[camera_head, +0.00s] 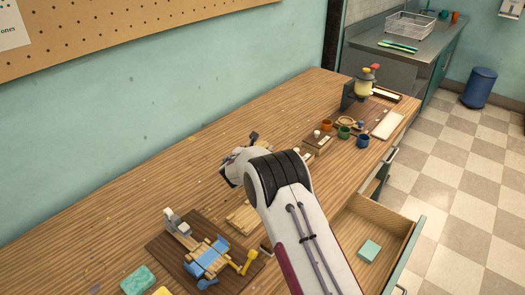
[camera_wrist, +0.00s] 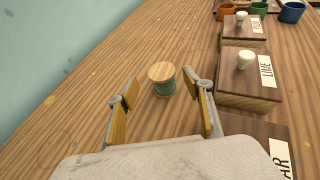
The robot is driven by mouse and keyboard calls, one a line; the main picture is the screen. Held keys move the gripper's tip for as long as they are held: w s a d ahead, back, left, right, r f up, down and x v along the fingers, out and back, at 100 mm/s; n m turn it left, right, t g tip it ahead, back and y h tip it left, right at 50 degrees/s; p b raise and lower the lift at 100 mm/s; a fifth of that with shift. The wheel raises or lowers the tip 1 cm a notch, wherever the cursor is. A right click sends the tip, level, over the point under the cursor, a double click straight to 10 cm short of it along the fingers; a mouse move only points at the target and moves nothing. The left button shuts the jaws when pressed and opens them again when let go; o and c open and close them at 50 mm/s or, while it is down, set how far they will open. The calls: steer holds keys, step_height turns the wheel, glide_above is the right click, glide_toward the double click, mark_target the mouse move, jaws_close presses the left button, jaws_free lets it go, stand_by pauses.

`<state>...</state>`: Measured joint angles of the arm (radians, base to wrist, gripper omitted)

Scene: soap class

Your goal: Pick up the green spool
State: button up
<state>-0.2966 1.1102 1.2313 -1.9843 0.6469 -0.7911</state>
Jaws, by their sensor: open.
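My gripper (camera_wrist: 161,82) is open, with one yellow-padded finger to the left of the spool and one to the right. In the head view my gripper (camera_head: 238,158) is over the middle of the table, partly hidden by my arm, and I cannot make out the spool there.
Wooden boxes with white knobs, one labelled LIME (camera_wrist: 249,88), stand close to the right finger. Orange, green and blue cups (camera_head: 363,141) stand farther back. A blue-and-yellow toy on a board (camera_head: 164,248) is nearer. An open drawer (camera_head: 346,222) holds a teal block. The table's left side is mostly clear.

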mark_target(262, 145)
steer(key=shift+w, duration=0.1)
stand_by(0.3)
steer(key=shift+w+d+f, duration=0.45)
steer(key=shift+w+f, duration=0.05)
steer(key=shift+w, duration=0.2)
steer(key=shift+x, duration=1.6)
steer(key=c, duration=1.2)
